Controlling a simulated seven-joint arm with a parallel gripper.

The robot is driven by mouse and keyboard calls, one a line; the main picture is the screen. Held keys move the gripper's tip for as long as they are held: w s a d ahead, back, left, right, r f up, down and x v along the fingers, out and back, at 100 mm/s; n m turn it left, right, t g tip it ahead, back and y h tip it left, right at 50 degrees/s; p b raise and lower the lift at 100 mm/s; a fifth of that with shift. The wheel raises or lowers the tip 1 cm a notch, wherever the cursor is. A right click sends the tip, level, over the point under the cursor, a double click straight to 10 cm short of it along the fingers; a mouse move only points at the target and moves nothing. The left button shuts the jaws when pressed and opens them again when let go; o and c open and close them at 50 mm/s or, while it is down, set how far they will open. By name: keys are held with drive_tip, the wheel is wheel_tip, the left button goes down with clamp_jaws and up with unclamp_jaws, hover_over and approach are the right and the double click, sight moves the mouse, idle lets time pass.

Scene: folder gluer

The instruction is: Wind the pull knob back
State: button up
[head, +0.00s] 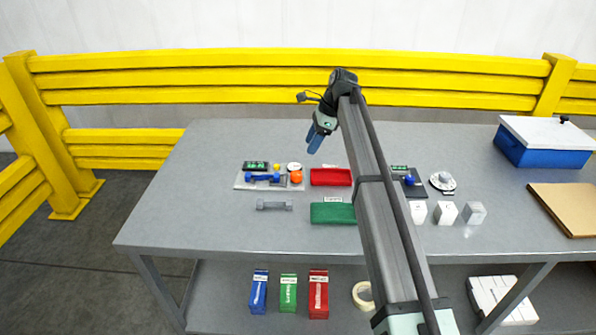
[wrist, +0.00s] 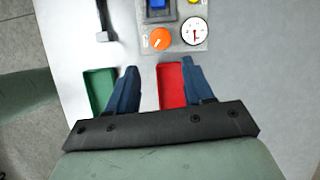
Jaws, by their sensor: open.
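The knob that best fits the task is the orange round knob (head: 296,177) on a light grey panel (head: 240,183) at the left of the table. No label names it clearly. In the wrist view the orange knob (wrist: 160,39), with a pale pointer mark, sits just beyond the fingertips, beside a white gauge (wrist: 194,33) with a red needle. My gripper (head: 314,142) has blue fingers; it hangs above the table behind the panel, apart from it. In the wrist view my gripper (wrist: 160,68) is open, with nothing between its fingers.
The panel also bears a blue switch (wrist: 158,8) and a yellow button (head: 277,167). A red tray (head: 331,177) and a green tray (head: 332,213) lie to its right. A grey handle-like bar (head: 274,206) lies in front. The left of the table is clear.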

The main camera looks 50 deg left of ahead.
sight(296, 174)
drive_tip(key=x, duration=1.2)
drive_tip(key=shift+f, duration=0.15)
drive_tip(key=shift+c, duration=0.5)
drive_tip(key=c, duration=0.7)
